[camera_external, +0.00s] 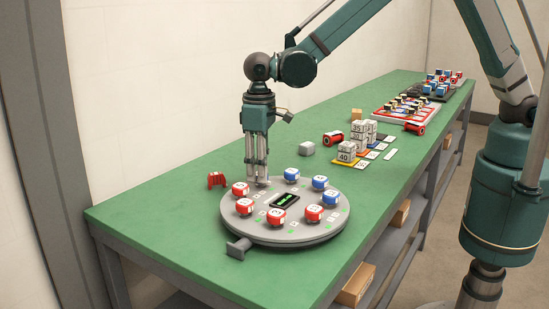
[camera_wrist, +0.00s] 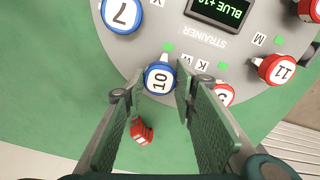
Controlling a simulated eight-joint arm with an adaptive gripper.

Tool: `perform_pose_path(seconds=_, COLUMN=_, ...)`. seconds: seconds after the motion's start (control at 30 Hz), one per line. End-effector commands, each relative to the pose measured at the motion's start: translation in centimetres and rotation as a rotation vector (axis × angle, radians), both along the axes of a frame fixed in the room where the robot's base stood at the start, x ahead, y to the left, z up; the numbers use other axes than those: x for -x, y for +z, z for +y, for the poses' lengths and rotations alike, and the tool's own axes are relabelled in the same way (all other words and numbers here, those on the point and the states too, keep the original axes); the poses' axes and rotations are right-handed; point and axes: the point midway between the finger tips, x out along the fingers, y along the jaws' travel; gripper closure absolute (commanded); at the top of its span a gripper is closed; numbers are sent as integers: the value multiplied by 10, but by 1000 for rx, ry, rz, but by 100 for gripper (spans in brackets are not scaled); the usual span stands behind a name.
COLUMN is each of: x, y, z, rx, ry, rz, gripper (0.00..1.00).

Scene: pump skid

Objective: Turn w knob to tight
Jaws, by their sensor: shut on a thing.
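A round grey panel (camera_external: 285,239) carries a ring of red and blue numbered knobs and a dark display (camera_external: 285,200). In the wrist view the blue knob marked 10 (camera_wrist: 159,78) sits between the fingertips of my gripper (camera_wrist: 160,85), which is shut on it. Small tags K (camera_wrist: 187,59) and W (camera_wrist: 203,65) lie just right of this knob; which tag belongs to it I cannot tell. In the external view my gripper (camera_external: 257,180) points straight down at the panel's far left edge, and its fingers hide the held knob.
A red knob (camera_wrist: 224,93) is partly hidden behind the right finger. Blue knob 7 (camera_wrist: 122,14) and red knob 11 (camera_wrist: 277,69) are nearby. A red part (camera_external: 216,180) lies on the green bench left of the panel. A grey block (camera_external: 307,148) and numbered cubes (camera_external: 347,152) stand farther back.

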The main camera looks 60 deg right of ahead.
Motion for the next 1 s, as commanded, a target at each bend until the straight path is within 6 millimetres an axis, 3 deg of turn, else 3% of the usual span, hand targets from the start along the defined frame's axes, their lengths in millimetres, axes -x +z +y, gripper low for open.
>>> perform_pose_path(seconds=0.67, x=1, y=0, z=0, rx=0, ry=-93, rz=1, gripper=84)
perform_pose_path(seconds=0.7, x=1, y=0, z=0, rx=0, ry=-93, rz=1, gripper=70)
perform_pose_path(seconds=0.8, x=1, y=0, z=0, rx=0, ry=-93, rz=1, gripper=57)
perform_pose_path(seconds=1.0, x=0, y=0, z=0, rx=0, ry=-93, rz=1, gripper=57)
